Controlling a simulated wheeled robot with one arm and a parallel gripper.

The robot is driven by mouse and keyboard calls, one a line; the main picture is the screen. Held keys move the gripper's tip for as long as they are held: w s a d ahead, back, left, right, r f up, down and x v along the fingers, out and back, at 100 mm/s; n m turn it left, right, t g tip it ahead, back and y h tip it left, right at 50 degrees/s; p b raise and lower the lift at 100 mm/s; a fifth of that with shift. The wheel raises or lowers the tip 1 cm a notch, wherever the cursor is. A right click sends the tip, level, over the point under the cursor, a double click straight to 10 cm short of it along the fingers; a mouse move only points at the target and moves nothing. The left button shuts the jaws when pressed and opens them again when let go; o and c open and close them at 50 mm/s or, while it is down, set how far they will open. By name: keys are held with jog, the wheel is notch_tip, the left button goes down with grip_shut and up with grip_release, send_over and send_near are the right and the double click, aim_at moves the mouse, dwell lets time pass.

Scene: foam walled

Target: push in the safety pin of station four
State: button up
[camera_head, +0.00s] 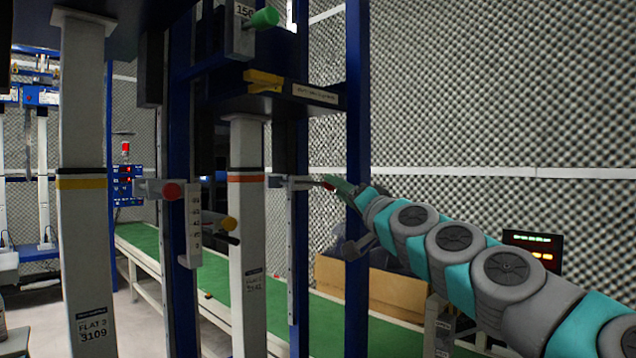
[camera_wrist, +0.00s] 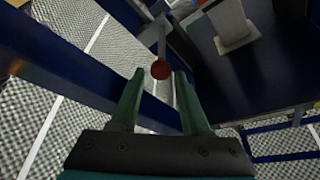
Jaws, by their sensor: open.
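A pin with a red knob (camera_head: 328,185) sticks out on a grey bracket (camera_head: 292,181) beside a white post with an orange band. My gripper (camera_head: 338,184) reaches it from the right. In the wrist view, the red knob (camera_wrist: 161,69) lies between and just beyond the tips of my open green fingers (camera_wrist: 159,76); I cannot tell whether they touch it. A second red knob (camera_head: 172,190) is on a bracket at the yellow-banded post to the left. No station number is readable at either pin.
Blue uprights (camera_head: 357,110) stand close to my gripper. A cardboard box (camera_head: 390,288) sits on the green bench (camera_head: 320,325) below my arm. Foam walls lie behind.

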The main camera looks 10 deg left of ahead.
aim_at(304, 183)
jog(key=x, duration=0.6)
dwell(0.4)
jog(key=shift+f, duration=0.1)
grip_shut()
dwell(1.2)
